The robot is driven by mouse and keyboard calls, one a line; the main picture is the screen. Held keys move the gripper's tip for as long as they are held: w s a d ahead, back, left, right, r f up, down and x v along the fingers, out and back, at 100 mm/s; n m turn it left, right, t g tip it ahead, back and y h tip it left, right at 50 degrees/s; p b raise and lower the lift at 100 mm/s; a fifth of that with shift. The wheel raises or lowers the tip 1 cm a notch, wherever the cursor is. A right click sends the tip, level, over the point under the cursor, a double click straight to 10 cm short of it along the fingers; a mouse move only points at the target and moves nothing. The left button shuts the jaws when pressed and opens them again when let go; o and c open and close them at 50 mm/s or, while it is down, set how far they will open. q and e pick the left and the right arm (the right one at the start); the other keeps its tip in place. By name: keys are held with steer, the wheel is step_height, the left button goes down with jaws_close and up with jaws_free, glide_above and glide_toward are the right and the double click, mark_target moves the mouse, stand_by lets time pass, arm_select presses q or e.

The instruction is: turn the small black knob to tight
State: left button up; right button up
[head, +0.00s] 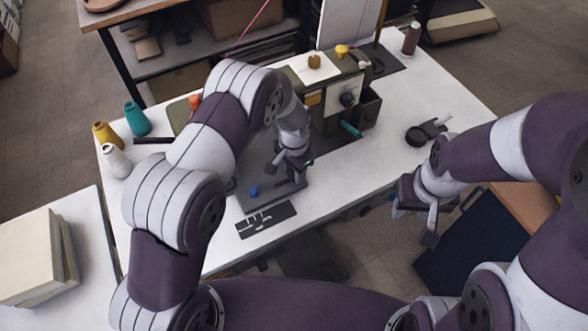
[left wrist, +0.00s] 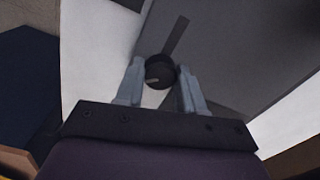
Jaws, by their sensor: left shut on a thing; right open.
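In the left wrist view a small round black knob (left wrist: 161,72) with a pale pointer line sits between the fingertips of my left gripper (left wrist: 160,68). The pointer line lies toward the left of that picture. The gripper is shut on the knob. In the head view my left gripper (head: 288,168) reaches down over the dark grey base plate (head: 275,198) of the machine, and the gripped knob is hidden there by the gripper. Any tight marking cannot be read. My right gripper (head: 418,205) is open and empty, off the front edge of the table.
The machine (head: 325,120) carries a black dial (head: 347,99), yellow knobs and a teal handle (head: 350,129). A blue knob (head: 254,191) is on the base plate. Thread cones (head: 137,118) stand at left. A black round item (head: 417,135) lies at right on the white table (head: 440,85).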

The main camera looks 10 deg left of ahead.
arm_select(q)
steer(key=shift+r+m, duration=0.1)
steer(key=shift+m, duration=0.6)
steer(key=shift+w, duration=0.1)
steer(key=o, duration=1)
steer(key=shift+o, duration=0.2)
step_height(320, 180, up, 13)
steer(key=b, duration=0.1)
steer(key=shift+f, duration=0.2)
